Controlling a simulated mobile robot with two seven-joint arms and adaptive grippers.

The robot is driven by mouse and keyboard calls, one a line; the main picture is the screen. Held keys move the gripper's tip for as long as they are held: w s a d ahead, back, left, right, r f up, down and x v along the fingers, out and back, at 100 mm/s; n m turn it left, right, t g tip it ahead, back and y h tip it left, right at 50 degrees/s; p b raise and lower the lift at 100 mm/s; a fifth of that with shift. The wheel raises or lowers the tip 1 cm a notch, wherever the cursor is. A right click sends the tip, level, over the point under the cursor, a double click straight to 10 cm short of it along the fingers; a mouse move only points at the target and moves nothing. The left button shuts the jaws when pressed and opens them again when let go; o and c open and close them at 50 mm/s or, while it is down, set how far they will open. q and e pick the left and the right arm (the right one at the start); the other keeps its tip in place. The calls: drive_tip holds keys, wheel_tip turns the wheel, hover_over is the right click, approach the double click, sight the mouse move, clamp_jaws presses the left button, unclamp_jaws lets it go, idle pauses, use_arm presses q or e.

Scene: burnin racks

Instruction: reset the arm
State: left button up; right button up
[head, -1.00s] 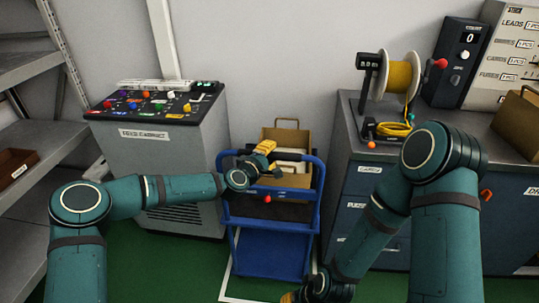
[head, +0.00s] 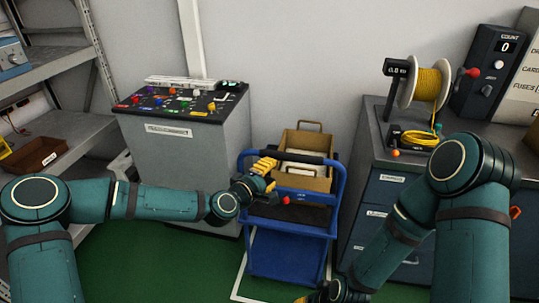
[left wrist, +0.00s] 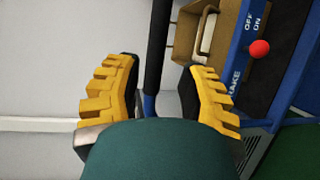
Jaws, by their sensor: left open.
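My left arm reaches in from the left in the head view. Its gripper (head: 266,174) has yellow ridged fingers and is over the near left side of the blue cart (head: 288,258). In the left wrist view the left gripper (left wrist: 160,88) is open, its fingers wide apart with nothing held. The cart's dark handle bar shows between and beyond the fingers; I cannot tell whether they touch it. My right gripper (head: 318,296) is at the bottom edge of the head view, mostly cut off, so its jaw state is unclear.
A cardboard box (head: 309,181) with pale contents sits on the cart. A red knob (left wrist: 259,48) is on the cart's brake panel. A grey test cabinet (head: 190,150) stands left, a bench with a yellow cable spool (head: 426,82) right. Shelves (head: 62,70) line the far left.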

use_arm(q)
drive_tip(key=s+f+m+g+y, duration=0.1)
drive_tip(key=s+f+m+g, duration=0.5)
drive_tip(key=s+f, duration=0.85)
drive_tip(key=s+a+f+m+g+y, duration=0.4)
drive_tip(key=s+a+f, duration=0.5)
drive_tip(key=s, duration=0.4)
drive_tip(key=shift+s+a+f+g, duration=0.25)
drive_tip(key=shift+s+a+g, duration=0.1)
drive_tip(key=shift+g, duration=0.35)
drive_tip(key=shift+w, duration=0.1)
